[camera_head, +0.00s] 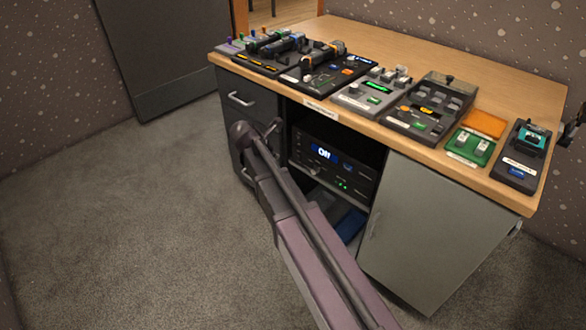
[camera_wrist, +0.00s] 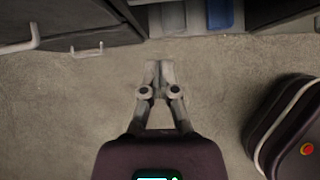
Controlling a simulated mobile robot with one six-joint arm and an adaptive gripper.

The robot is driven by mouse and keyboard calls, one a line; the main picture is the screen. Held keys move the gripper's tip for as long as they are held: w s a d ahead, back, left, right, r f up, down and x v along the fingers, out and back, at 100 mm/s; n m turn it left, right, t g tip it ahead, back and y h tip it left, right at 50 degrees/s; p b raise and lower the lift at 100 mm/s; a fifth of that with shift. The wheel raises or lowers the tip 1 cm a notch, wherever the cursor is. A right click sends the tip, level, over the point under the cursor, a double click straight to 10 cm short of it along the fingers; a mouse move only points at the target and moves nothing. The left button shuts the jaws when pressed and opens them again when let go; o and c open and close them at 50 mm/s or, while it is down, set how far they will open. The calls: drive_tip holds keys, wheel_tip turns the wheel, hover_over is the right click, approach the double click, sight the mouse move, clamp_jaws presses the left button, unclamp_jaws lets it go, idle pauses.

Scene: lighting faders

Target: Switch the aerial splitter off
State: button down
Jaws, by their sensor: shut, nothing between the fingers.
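I cannot tell for sure which unit is the aerial splitter, as the labels are too small to read. My gripper (camera_wrist: 158,68) is shut and empty, pointing at the carpet in front of the desk. In the head view my arm partly covers the shelf bay.
The wooden desk (camera_head: 400,45) has dark drawers (camera_head: 250,105) on the left and a closed grey door (camera_head: 430,225) on the right. A blue item (camera_head: 351,226) lies low in the bay; blue also shows in the wrist view (camera_wrist: 220,14). The carpet (camera_head: 120,220) at left is clear.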

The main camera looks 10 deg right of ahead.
sight(297, 159)
drive_tip(key=shift+w+a+f+n, duration=0.15)
drive_tip(key=shift+w+f+n, duration=0.05)
drive_tip(key=shift+f+n, duration=0.15)
drive_tip(key=shift+f, duration=0.1)
drive_tip(key=shift+w+d+f+b, duration=1)
drive_tip(key=shift+d+f+b, duration=0.35)
drive_tip(key=shift+b, duration=0.1)
drive_tip(key=shift+w+d+f+b, duration=1)
drive_tip(key=shift+d+f+b, duration=0.35)
drive_tip(key=shift+d+b, duration=0.05)
drive_tip(key=shift+w+d+f+b, duration=1)
drive_tip(key=shift+d+f+b, duration=0.35)
drive_tip(key=shift+b, duration=0.1)
drive_tip(key=shift+w+d+f, duration=0.2)
drive_tip(key=shift+d, duration=0.1)
drive_tip(key=shift+w+d+r, duration=0.1)
drive_tip(key=shift+r, duration=0.2)
